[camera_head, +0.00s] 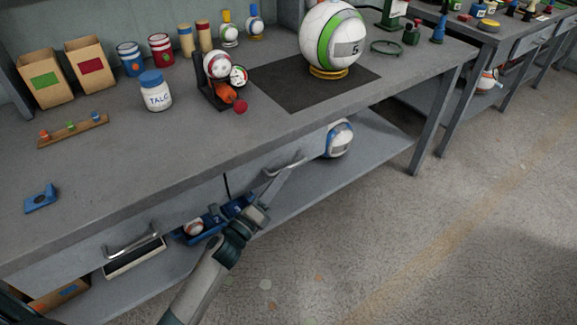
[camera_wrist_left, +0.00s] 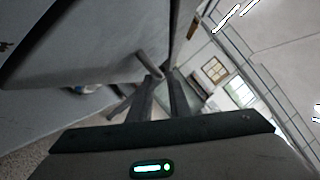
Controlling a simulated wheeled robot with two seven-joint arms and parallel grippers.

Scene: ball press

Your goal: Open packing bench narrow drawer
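The packing bench (camera_head: 120,185) has two drawer fronts under its top, parted by a dark seam. The right-hand front (camera_head: 250,172) looks the narrower and sits flush, shut. Its bar handle (camera_head: 297,161) also shows in the left wrist view (camera_wrist_left: 148,62). My left gripper (camera_head: 281,176) reaches up to this handle from below. In the left wrist view its two fingers (camera_wrist_left: 164,82) have a small gap, with the handle's end at the tips; whether they grip it is unclear. The left-hand drawer has its own handle (camera_head: 132,242). My right gripper is out of view.
A blue bin (camera_head: 210,222) and a ball (camera_head: 339,139) are on the shelf below. A large ball (camera_head: 332,36), a talc jar (camera_head: 155,92) and several small items stand on the top. The floor (camera_head: 420,250) in front is clear.

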